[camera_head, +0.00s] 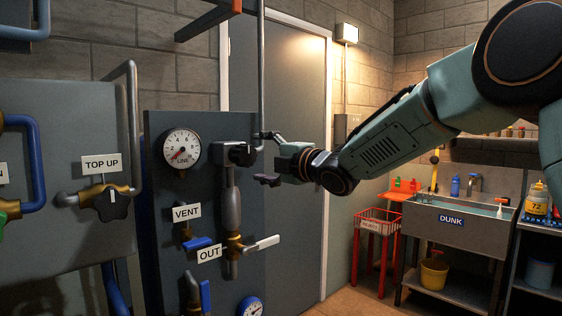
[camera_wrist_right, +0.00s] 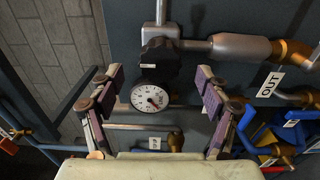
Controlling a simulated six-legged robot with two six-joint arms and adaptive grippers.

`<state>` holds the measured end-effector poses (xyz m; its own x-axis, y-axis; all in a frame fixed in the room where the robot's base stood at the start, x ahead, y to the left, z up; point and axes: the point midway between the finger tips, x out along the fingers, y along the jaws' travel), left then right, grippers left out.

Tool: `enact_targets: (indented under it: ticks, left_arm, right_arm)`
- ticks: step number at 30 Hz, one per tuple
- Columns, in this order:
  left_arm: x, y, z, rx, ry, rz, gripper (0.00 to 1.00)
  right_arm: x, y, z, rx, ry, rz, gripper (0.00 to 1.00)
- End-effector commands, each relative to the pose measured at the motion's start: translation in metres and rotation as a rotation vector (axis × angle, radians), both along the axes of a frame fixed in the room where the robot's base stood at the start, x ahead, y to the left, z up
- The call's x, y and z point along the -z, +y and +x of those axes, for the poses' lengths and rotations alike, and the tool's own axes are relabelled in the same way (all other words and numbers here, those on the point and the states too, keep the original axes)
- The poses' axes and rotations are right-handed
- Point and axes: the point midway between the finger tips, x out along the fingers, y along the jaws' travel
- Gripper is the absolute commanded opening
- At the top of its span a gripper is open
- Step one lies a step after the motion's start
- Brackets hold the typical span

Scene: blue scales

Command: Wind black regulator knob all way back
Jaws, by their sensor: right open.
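The black regulator knob (camera_head: 240,153) sits on the dark panel, just right of the round LINE gauge (camera_head: 180,148). The gauge's red needle points to the lower left in the head view. My right gripper (camera_head: 269,158) is open and empty, to the right of the knob and apart from it. In the right wrist view the lobed black knob (camera_wrist_right: 160,56) lies ahead, between and beyond the two spread fingers of my right gripper (camera_wrist_right: 160,80). The gauge (camera_wrist_right: 149,98) shows just below it there. My left gripper is not in view.
A grey pipe (camera_wrist_right: 235,48) runs from beside the knob. Below it are a white-handled valve (camera_head: 262,243) and a blue-handled VENT valve (camera_head: 197,243). Another black knob (camera_head: 112,203) sits under the TOP UP label at left. A grey door (camera_head: 290,110) stands behind my right gripper.

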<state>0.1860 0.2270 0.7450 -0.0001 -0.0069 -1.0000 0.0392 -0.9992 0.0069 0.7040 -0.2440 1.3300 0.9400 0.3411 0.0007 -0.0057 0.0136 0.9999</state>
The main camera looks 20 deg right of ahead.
Motion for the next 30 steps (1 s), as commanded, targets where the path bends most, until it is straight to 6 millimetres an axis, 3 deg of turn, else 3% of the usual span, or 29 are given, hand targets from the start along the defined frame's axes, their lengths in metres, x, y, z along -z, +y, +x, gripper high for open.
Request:
enact_targets:
  ticks: [6,12,30]
  left_arm:
    - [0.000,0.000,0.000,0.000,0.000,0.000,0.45]
    - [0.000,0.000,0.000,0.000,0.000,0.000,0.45]
    - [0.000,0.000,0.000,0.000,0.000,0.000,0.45]
  right_arm:
    - [-0.001,-0.014,-0.037,0.002,-0.001,0.006,0.76]
    - [-0.001,-0.023,-0.060,0.001,-0.002,0.004,0.76]
    - [0.000,-0.025,-0.068,0.000,0.000,-0.001,0.76]
